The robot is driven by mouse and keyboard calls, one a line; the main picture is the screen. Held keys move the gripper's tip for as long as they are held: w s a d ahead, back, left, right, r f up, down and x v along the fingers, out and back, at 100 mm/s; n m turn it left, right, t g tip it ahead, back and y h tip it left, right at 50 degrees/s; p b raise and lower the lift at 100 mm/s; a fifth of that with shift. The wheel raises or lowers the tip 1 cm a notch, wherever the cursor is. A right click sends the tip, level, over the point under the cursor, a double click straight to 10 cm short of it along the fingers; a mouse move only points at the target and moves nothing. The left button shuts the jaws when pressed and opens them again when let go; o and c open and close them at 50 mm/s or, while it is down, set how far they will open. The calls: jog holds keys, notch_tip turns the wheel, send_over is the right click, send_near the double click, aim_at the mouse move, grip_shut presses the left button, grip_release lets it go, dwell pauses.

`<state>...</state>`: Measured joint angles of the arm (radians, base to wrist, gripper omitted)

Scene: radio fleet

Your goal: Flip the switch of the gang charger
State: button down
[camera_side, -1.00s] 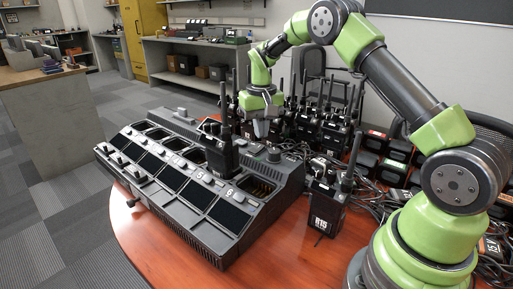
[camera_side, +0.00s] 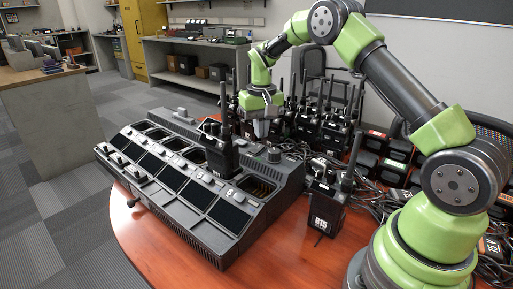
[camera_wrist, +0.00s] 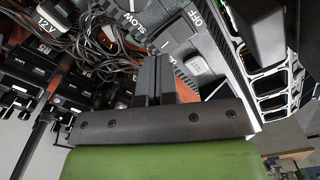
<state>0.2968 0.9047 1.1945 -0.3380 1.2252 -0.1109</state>
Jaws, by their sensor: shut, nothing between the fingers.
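The gang charger (camera_side: 215,222) is a long dark grey unit on the wooden table, with a row of bays and numbered fronts. In the wrist view its grey top (camera_wrist: 205,42) fills the upper right. A rocker switch (camera_wrist: 180,35) shows there next to the printed word OFF, beside a dial marked SLOW (camera_wrist: 127,8). My gripper (camera_side: 262,128) is above the charger's back edge, its fingers pointing down. In the wrist view my gripper (camera_wrist: 155,80) has its fingers together, empty, below the switch in the picture. I cannot tell whether the fingertips touch the charger.
A radio (camera_side: 220,150) stands in a charger bay close to my gripper. Another radio (camera_side: 325,205) stands on the table (camera_side: 295,250) at right. Several radios crowd behind my gripper. Black cables (camera_wrist: 100,45) lie beside the charger.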

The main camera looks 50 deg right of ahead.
jog(key=shift+f, duration=1.3)
dwell(0.6)
jog(key=shift+r, duration=3.55)
